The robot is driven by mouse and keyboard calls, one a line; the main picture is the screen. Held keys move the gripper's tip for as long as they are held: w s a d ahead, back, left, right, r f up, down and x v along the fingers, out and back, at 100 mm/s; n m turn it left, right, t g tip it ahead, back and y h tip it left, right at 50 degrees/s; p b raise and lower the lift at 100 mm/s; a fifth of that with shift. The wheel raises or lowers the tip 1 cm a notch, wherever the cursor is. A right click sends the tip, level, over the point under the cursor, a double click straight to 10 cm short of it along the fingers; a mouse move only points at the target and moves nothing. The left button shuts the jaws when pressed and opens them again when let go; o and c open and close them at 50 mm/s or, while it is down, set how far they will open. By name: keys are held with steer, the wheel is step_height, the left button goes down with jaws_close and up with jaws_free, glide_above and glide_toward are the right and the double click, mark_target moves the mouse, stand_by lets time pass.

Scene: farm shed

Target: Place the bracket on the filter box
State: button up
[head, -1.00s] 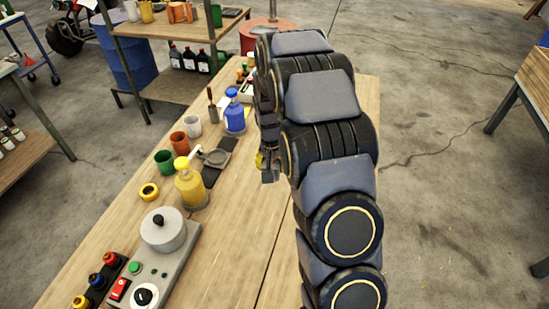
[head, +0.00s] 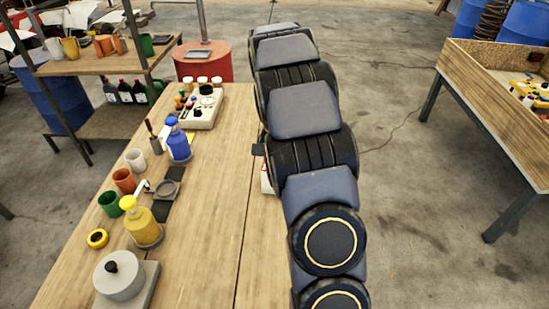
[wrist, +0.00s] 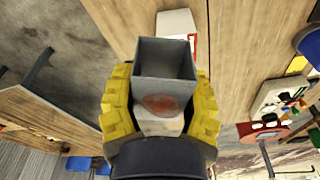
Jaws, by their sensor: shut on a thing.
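The grey metal bracket (wrist: 165,58) is between the two yellow fingers of my gripper (wrist: 160,106) in the wrist view. My gripper is shut on it, and a reddish round patch shows low on the bracket. A white box with red marking, apparently the filter box (wrist: 174,22), lies just beyond the bracket, partly covered by it. In the head view a sliver of this box (head: 267,181) shows on the bench at the left side of my arm. The arm hides the rest of it, the bracket and the fingers there. I cannot tell whether bracket and box touch.
The wooden bench (head: 215,215) is clear along its middle. A blue bottle (head: 178,143), a yellow bottle (head: 141,222), several cups and a control box (head: 202,108) stand along its left and far parts. A wooden-sided table (head: 492,115) stands at right across open floor.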

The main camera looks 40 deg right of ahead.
steer(key=w+d+f, duration=0.1)
steer(key=f, duration=0.1)
steer(key=w+d+f, duration=0.1)
steer(key=w+f, duration=0.1)
steer(key=w+d+f, duration=0.2)
steer(key=shift+w+f, duration=0.2)
steer(key=shift+w+d+f, duration=0.1)
steer(key=shift+f, duration=0.8)
steer(key=shift+w+d+f, duration=0.1)
steer(key=shift+f, duration=0.75)
steer(key=shift+f, duration=0.1)
steer(key=o, duration=1.1)
steer(key=shift+c, duration=0.2)
